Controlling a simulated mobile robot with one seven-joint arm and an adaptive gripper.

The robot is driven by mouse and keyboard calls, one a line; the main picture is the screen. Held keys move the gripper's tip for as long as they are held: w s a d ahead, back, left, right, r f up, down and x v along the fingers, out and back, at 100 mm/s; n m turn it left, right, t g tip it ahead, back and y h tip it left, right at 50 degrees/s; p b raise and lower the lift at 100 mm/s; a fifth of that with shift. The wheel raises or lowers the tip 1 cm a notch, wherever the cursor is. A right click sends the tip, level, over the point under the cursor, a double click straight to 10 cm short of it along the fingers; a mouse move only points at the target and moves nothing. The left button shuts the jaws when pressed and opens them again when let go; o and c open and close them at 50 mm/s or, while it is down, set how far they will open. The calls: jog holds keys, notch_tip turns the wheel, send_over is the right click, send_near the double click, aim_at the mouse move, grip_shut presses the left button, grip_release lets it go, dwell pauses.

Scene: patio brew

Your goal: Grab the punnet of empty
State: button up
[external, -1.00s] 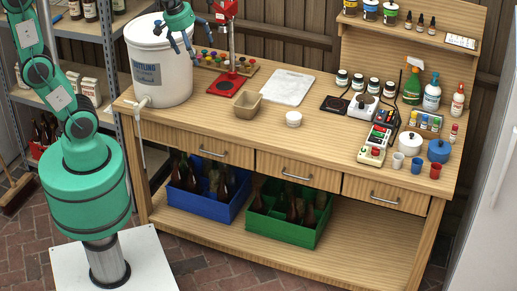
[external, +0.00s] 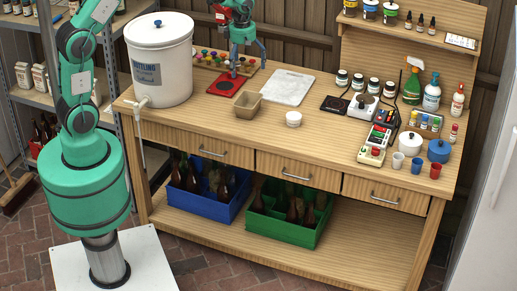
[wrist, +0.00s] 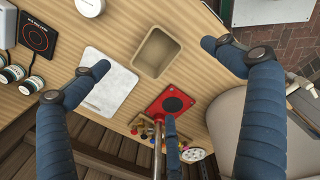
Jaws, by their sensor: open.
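The punnet is a small tan open box (external: 248,105), empty, on the wooden workbench (external: 320,130) left of the middle. In the wrist view the punnet (wrist: 157,52) shows its open top and bare inside, between the spread fingers. My gripper (external: 248,65) is open and empty. It hangs above the back of the bench, behind the punnet and apart from it, by the red bottle capper (external: 225,84). In the wrist view my blue fingers (wrist: 158,62) are spread wide. No part of the punnet is hidden there.
A white bottling bucket (external: 160,65) stands at left. A pale slab (external: 288,87) lies right of the punnet, and a white round tub (external: 293,119) stands front right of it. Coloured caps (external: 215,60) sit in a rack behind. The bench in front of the punnet is clear.

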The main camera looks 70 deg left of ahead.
aim_at(248, 100)
jog(key=f, duration=0.1)
jog(key=w+a+f+n, duration=0.1)
jog(key=f, duration=0.1)
jog(key=w+a+f+n, duration=0.1)
jog(key=shift+f, duration=0.3)
jog(key=shift+f, duration=0.1)
notch_tip(248, 100, down, 8)
jog(key=b, duration=0.1)
jog(key=shift+f, duration=0.15)
jog(key=shift+f, duration=0.1)
dwell(0.4)
jog(key=shift+a+f+b, duration=0.1)
jog(key=shift+f+b, duration=0.5)
jog(key=shift+f, duration=1.95)
jog(key=c, duration=1)
